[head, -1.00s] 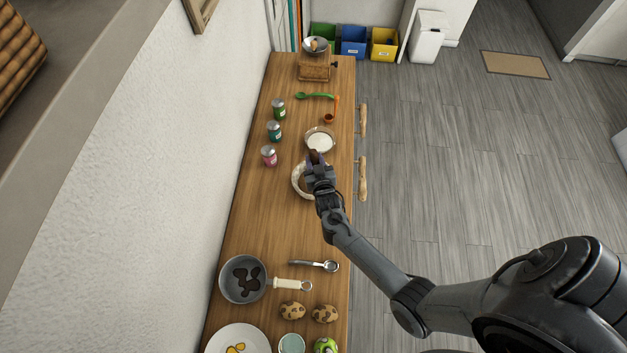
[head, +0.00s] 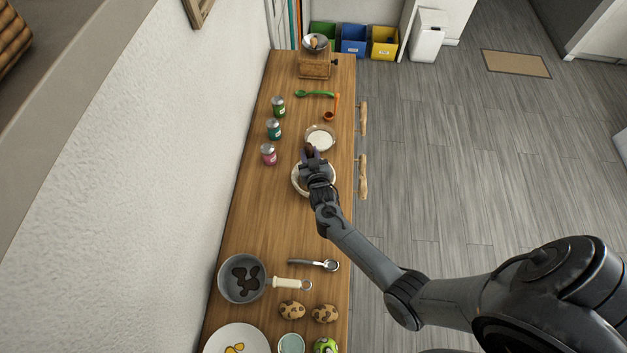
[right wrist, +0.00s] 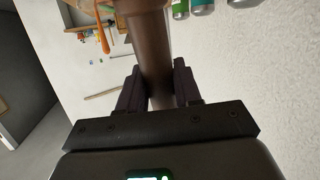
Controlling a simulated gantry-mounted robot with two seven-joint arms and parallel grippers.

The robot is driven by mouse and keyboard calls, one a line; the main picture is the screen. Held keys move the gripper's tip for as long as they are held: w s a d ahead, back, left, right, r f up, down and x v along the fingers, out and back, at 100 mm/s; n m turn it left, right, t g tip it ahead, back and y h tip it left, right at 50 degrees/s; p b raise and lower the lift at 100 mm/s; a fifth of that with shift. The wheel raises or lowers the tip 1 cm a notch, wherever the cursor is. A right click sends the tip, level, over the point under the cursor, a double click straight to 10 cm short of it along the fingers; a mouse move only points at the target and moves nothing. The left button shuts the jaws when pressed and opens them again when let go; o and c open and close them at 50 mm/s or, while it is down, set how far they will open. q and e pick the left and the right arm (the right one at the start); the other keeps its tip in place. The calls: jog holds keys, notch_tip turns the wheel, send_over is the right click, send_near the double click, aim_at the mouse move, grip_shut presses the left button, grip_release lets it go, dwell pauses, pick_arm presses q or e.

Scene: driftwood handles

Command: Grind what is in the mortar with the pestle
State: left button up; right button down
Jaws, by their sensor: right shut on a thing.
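The mortar (head: 297,184) is a pale stone bowl on the wooden counter, mostly covered by my right gripper in the head view. My right gripper (head: 313,160) is over the mortar. It is shut on the pestle (right wrist: 154,60), a brown rod standing between the two fingers in the right wrist view. The pestle's dark top (head: 309,148) shows just past the fingers in the head view. The inside of the mortar and the pestle's lower end are hidden. My left gripper is in neither view.
A bowl of white contents (head: 320,139) stands just beyond the mortar. Several cans, among them a pink one (head: 268,154), line the wall side. A pan (head: 243,279) and a silver scoop (head: 315,264) lie nearer. Bare counter (head: 262,218) lies between mortar and pan.

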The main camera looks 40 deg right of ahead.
aim_at(308, 144)
jog(key=shift+r, duration=0.15)
jog(key=shift+w+r+p, duration=0.15)
jog(key=shift+r+p, duration=0.4)
jog(key=shift+p, duration=0.05)
jog(key=shift+w+d+r+p, duration=0.1)
jog(key=shift+w+r+p, duration=0.15)
jog(key=shift+r+p, duration=0.65)
jog(key=shift+w+d+r+p, duration=0.1)
jog(key=shift+w+r+p, duration=0.15)
jog(key=shift+r+p, duration=0.55)
jog(key=shift+r, duration=0.25)
jog(key=shift+b, duration=0.3)
notch_tip(308, 144, up, 4)
jog(key=p, duration=0.3)
jog(key=shift+p, duration=0.4)
